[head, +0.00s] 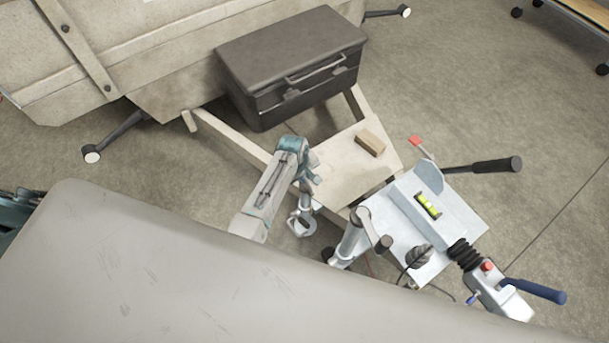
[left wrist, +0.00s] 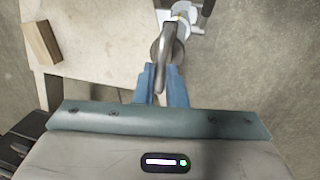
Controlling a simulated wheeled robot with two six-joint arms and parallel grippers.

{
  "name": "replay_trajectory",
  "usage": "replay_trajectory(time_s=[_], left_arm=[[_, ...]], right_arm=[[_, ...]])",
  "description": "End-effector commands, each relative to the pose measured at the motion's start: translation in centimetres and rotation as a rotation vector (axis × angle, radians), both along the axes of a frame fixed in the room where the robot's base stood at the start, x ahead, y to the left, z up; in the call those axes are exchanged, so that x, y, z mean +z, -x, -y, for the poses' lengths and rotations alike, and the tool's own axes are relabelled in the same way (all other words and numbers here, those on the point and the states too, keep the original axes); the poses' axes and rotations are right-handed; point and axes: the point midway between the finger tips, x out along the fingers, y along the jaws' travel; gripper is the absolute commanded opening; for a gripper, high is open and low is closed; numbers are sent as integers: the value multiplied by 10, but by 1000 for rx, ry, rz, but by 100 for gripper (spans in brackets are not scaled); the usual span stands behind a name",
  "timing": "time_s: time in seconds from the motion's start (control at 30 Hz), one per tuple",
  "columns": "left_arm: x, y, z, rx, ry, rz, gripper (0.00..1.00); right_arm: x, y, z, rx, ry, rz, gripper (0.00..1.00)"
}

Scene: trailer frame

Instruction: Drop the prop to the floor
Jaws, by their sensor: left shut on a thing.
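The handle joins a bright metal piece, which I take to be the prop (left wrist: 181,18). In the head view the prop (head: 301,224) hangs below the gripper, with a rounded lower end. The gripper hides its top. Whether its foot touches the floor I cannot tell. My right gripper is not in view.
A wooden block (head: 370,143) lies on the pale deck (head: 340,165); a dark case (head: 290,65) stands behind. The silver coupling plate (head: 455,212), with levers and a bubble level, is right of the gripper. A metal tube (head: 350,243) stands close by. Concrete floor is open at right.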

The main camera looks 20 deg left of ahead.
Motion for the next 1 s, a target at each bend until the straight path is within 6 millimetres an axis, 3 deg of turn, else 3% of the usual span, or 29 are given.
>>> replay_trajectory(time_s=[0.03,0.07,0.17,0.57,1.0], left_arm=[[2,-2,-1,1,-1,5,0],[2,-2,-1,0,-1,5,12],[2,-2,-1,1,-2,4,32],[8,0,-1,0,0,3,32],[84,12,-11,1,-1,5,32]], right_arm=[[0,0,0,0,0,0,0],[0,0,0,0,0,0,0],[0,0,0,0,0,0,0],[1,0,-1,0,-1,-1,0],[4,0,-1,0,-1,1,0]])
